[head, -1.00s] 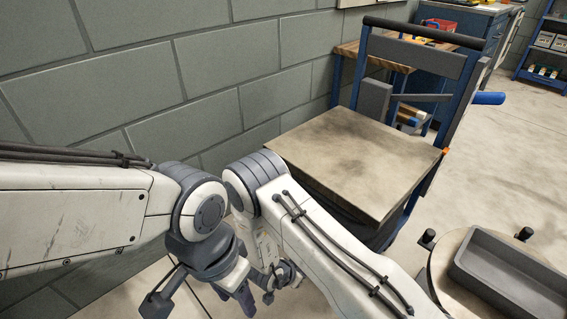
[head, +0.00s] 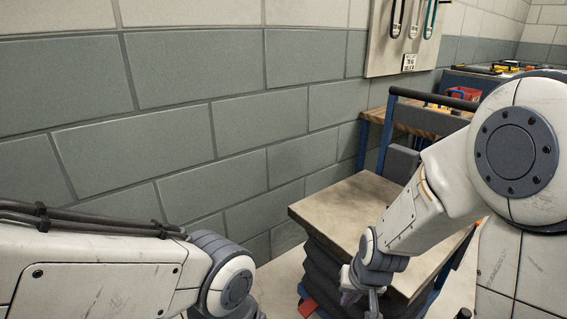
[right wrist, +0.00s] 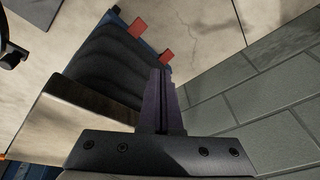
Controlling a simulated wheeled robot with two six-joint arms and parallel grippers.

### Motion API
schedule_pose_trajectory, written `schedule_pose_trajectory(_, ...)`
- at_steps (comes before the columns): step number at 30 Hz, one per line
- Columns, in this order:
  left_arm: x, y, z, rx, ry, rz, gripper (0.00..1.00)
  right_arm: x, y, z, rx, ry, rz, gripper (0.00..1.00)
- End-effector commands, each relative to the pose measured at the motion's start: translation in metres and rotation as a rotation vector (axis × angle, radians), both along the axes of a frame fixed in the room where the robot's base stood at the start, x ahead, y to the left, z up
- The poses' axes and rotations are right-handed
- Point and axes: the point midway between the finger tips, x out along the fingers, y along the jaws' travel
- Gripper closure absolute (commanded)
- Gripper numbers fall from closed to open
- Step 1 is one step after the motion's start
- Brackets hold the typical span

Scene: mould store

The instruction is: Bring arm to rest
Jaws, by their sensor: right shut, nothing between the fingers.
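My right gripper (head: 362,303) hangs at the bottom of the head view, in front of the near edge of the lift table's top (head: 345,215). In the right wrist view its dark fingers (right wrist: 163,100) are together with nothing between them. My right arm comes in from the right and bends down to it. My left arm (head: 110,270) lies along the lower left; its gripper is below the frame. I cannot tell from these views whether the right fingers touch the table.
The lift table has black bellows (right wrist: 105,62) and red pedals (right wrist: 137,27). A grey block wall (head: 200,100) runs behind, with a tool board (head: 410,35) on it. A wooden bench (head: 425,118) stands behind the table. Pale floor shows between the table and wall in the wrist view.

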Motion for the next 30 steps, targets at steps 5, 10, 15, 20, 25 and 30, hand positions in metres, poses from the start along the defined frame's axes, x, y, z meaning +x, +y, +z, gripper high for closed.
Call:
schedule_pose_trajectory(5, 0.0, 0.0, 0.0, 0.0, 0.0, 0.0, 0.5, -0.025, -0.022, 0.019, -0.051, 0.018, 0.073, 1.0)
schedule_pose_trajectory(10, 0.0, 0.0, 0.0, 0.0, 0.0, 0.0, 0.5, -0.049, -0.042, 0.032, -0.105, 0.04, 0.131, 1.0)
schedule_pose_trajectory(15, 0.0, 0.0, 0.0, 0.0, 0.0, 0.0, 0.5, -0.061, -0.012, 0.041, -0.101, 0.064, 0.236, 1.0)
schedule_pose_trajectory(20, 0.0, 0.0, 0.0, 0.0, 0.0, 0.0, 0.5, -0.077, 0.016, 0.05, -0.095, 0.085, 0.333, 1.0)
schedule_pose_trajectory(25, 0.0, 0.0, 0.0, 0.0, 0.0, 0.0, 0.5, -0.1, 0.043, 0.06, -0.091, 0.111, 0.445, 1.0)
schedule_pose_trajectory(30, 0.0, 0.0, 0.0, 0.0, 0.0, 0.0, 0.5, -0.129, 0.069, 0.071, -0.088, 0.142, 0.573, 1.0)
